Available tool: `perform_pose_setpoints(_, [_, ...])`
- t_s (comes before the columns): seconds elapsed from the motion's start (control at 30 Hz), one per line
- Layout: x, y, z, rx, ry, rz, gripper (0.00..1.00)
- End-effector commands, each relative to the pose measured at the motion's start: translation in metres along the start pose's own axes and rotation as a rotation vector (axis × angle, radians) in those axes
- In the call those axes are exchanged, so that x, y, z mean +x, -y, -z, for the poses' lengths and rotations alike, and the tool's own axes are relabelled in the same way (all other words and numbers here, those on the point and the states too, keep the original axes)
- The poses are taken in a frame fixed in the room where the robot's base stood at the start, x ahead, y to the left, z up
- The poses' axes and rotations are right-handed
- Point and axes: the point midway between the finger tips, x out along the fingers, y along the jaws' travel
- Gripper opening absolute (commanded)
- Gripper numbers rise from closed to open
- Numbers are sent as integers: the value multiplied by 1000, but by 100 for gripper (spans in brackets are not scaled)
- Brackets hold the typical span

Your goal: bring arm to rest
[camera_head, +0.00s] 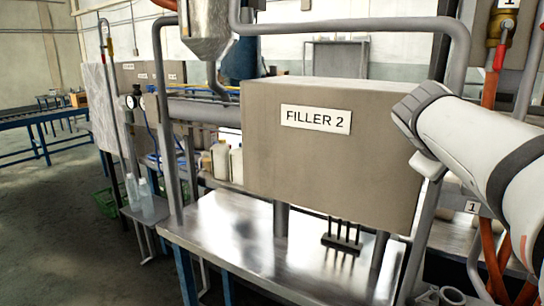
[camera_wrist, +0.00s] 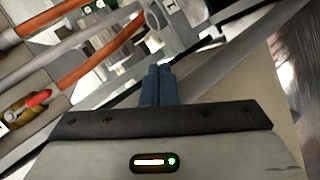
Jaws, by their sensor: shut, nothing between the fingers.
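My gripper (camera_wrist: 158,72) shows in the wrist view, with its two blue-grey fingers pressed together and nothing between them. In the head view my white arm comes in from the right edge, in front of the right end of the beige box labelled "FILLER 2" (camera_head: 315,160). The fingers cannot be made out in the head view. In the wrist view, orange hoses (camera_wrist: 92,60) and grey metal pipes lie beyond and to the left of the fingers.
A shiny metal table (camera_head: 240,235) stands under the filler box, with a small black pronged rack (camera_head: 342,237) on it. Grey pipe frames (camera_head: 165,110) rise around the box. A valve with a red handle (camera_head: 500,50) is at upper right. Open floor (camera_head: 60,220) lies at left.

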Motion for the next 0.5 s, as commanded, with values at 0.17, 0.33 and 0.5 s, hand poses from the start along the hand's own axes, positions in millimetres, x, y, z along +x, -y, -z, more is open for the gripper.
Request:
perform_pose_setpoints(0.17, [-22, 121, -19, 157, 37, 361, 0])
perform_pose_setpoints(0.33, [-58, 223, -53, 307, 149, 650, 0])
perform_pose_setpoints(0.5, [-84, 278, -79, 401, 247, 805, 0])
